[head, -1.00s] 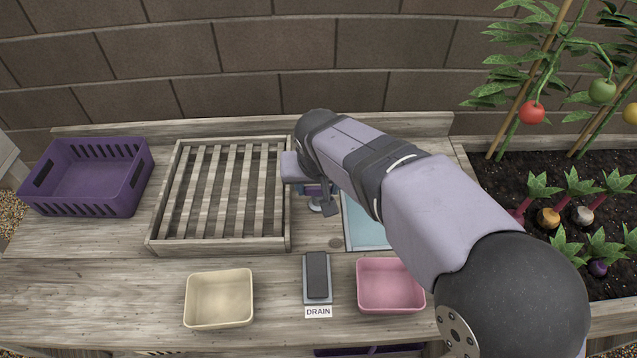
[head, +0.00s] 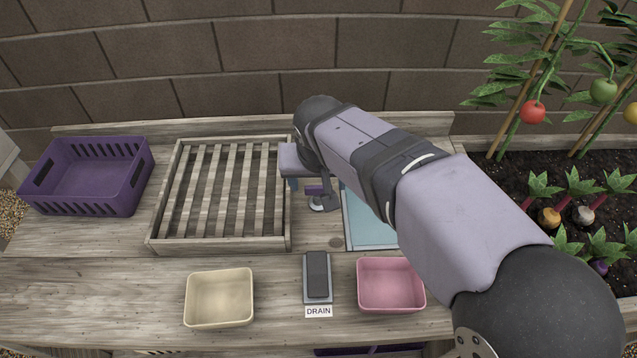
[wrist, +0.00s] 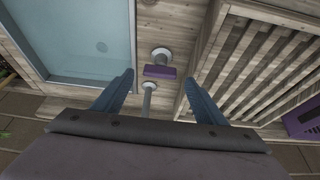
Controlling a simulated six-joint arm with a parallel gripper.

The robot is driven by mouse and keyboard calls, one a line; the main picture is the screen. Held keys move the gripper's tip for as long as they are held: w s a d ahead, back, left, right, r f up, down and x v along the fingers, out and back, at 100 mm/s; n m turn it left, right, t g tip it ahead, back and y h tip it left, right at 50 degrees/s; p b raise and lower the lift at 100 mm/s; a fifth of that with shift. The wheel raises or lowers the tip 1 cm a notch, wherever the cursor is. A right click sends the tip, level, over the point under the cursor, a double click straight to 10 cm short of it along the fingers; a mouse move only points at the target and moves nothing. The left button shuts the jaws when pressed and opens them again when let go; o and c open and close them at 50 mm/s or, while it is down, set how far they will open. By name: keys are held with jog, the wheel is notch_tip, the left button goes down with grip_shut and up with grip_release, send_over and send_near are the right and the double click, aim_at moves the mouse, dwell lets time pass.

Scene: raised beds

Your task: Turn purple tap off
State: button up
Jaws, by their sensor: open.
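The purple tap handle (head: 314,189) shows in the head view between the slatted rack and the basin, partly hidden by my arm. In the wrist view it is a short purple bar (wrist: 160,71) beside a round grey base (wrist: 162,54), with a grey pipe just below it in the picture. My gripper (wrist: 158,79) is open, its two blue fingers apart with the bar between their tips in the picture. I cannot tell whether either finger touches it. In the head view one blue finger shows left of the handle; the rest is hidden.
The pale blue basin (head: 368,226) lies right of the tap, partly under my arm. The slatted wooden rack (head: 160,243) is left of it. A cream tub (head: 219,298), a DRAIN pedal (head: 317,276) and a pink tub (head: 390,285) stand in front. A purple crate (head: 98,190) is far left.

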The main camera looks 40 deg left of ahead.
jog(key=v, duration=0.4)
jog(key=shift+r, duration=0.15)
jog(key=w+d+f+m+g+h+p, duration=0.15)
jog(key=w+d, duration=0.25)
jog(key=d, duration=0.8)
jog(key=s+d+f+m+g, duration=0.1)
jog(key=d, duration=0.5)
jog(key=s+d+f+m+g+h+p, duration=0.1)
jog(key=d, duration=0.6)
jog(key=s+d+f+m+g+p, duration=0.1)
jog(key=d, duration=0.5)
jog(key=shift+s+d+m+g+h, duration=0.1)
jog(key=shift+d+m+g+h, duration=0.05)
jog(key=shift+m+g+h, duration=0.1)
jog(key=s+d+f+m+t+b, duration=0.1)
jog(key=d+f+m+b, duration=0.1)
jog(key=d+f, duration=0.45)
jog(key=s+d+f+m+b, duration=0.15)
jog(key=d+f, duration=0.25)
jog(key=d, duration=0.5)
notch_tip(320, 180, up, 16)
jog(key=p, duration=1.5)
jog(key=shift+w+t, duration=0.3)
jog(key=shift+w, duration=0.1)
